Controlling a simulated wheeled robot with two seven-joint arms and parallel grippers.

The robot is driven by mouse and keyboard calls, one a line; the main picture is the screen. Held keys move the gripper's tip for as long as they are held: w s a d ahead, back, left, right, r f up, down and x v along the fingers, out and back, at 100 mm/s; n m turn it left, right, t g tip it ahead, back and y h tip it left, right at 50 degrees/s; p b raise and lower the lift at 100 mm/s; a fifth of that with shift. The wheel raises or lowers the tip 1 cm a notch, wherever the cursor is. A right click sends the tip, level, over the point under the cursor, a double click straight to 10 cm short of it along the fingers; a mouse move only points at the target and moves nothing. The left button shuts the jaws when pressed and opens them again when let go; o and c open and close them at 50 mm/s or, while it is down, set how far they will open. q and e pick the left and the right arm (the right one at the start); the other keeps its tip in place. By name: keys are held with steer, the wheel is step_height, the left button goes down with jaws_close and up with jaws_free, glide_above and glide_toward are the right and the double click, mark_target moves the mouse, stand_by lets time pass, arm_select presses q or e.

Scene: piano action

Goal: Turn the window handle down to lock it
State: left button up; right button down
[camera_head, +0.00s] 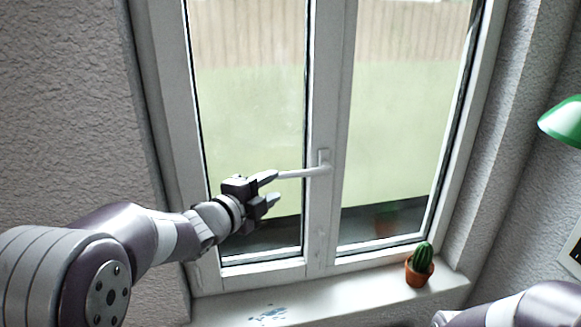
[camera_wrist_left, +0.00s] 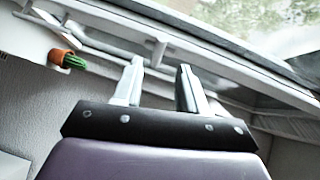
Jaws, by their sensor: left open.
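The white window handle (camera_head: 302,173) sits on the middle frame of the closed-looking window (camera_head: 322,120). Its lever points left, close to horizontal, from a small base plate. My left gripper (camera_head: 273,188) is open at the free end of the lever. One finger overlaps the lever's tip in the head view, and I cannot tell whether it touches. In the left wrist view the open fingers (camera_wrist_left: 160,88) stand apart, with the handle (camera_wrist_left: 158,52) beyond them. My right arm shows at the lower right, but its gripper is out of view.
A potted cactus (camera_head: 419,265) stands on the right of the white sill (camera_head: 345,300). A green lamp shade (camera_head: 565,122) hangs at the right edge. Bluish flakes (camera_head: 268,316) lie on the sill at the front. Textured walls flank the window.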

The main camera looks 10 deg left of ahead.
mark_target(288, 177)
arm_select(q)
steer(key=p+x, duration=0.3)
steer(key=x, duration=0.4)
steer(key=shift+w, duration=0.3)
steer(key=shift+w+d+f, duration=0.2)
steer(key=shift+w+d, duration=0.15)
steer(key=shift+w, duration=0.1)
jaws_close()
